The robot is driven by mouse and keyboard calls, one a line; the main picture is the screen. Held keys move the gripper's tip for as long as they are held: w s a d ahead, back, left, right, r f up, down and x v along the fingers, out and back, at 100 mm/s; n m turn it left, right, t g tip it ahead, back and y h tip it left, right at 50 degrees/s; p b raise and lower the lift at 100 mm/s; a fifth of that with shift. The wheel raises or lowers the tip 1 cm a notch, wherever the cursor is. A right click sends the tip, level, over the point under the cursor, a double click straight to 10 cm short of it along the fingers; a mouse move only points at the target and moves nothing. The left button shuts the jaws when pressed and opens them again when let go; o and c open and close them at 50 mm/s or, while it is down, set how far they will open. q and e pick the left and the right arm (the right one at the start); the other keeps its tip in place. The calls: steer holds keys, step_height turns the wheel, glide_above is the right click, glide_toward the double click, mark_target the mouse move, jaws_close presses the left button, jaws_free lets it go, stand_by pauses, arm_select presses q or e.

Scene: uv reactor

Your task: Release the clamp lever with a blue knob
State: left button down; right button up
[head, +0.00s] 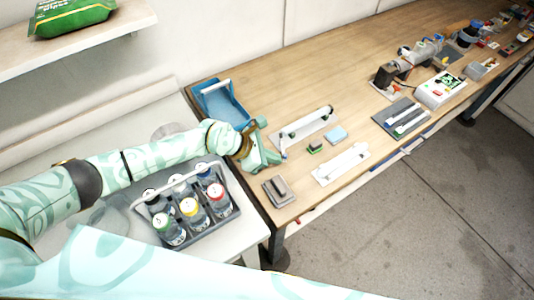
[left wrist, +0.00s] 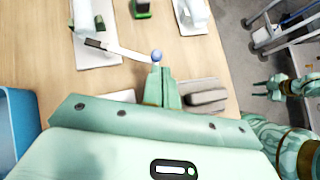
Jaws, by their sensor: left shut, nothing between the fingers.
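The clamp lever (left wrist: 122,49) is a thin white bar that runs from a dark pivot on a white base plate to a round blue knob (left wrist: 157,56). In the head view the clamp fixture (head: 305,124) lies on the wooden bench, just right of my left gripper (head: 276,159). My left gripper is shut and empty. In the left wrist view its fingertips (left wrist: 158,71) are right at the blue knob; I cannot tell whether they touch it. My right gripper (left wrist: 275,88) shows small at the right of the left wrist view, away from the bench; its opening is unclear.
A blue bin (head: 222,104) stands behind my left gripper. A grey caddy (head: 233,212) of capped bottles is below my left arm. A grey block (head: 278,188), a green-based block (head: 315,147) and a second white fixture (head: 341,164) lie nearby on the bench.

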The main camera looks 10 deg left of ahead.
arm_select(q)
steer(key=shift+a, duration=0.15)
steer(key=shift+w+a+b, duration=0.25)
steer(key=shift+a+b, duration=0.15)
steer(key=shift+a, duration=0.15)
steer(key=v, duration=1.6)
steer(key=shift+p, duration=0.3)
steer(key=shift+w+a+r, duration=0.1)
steer(key=shift+a, duration=0.05)
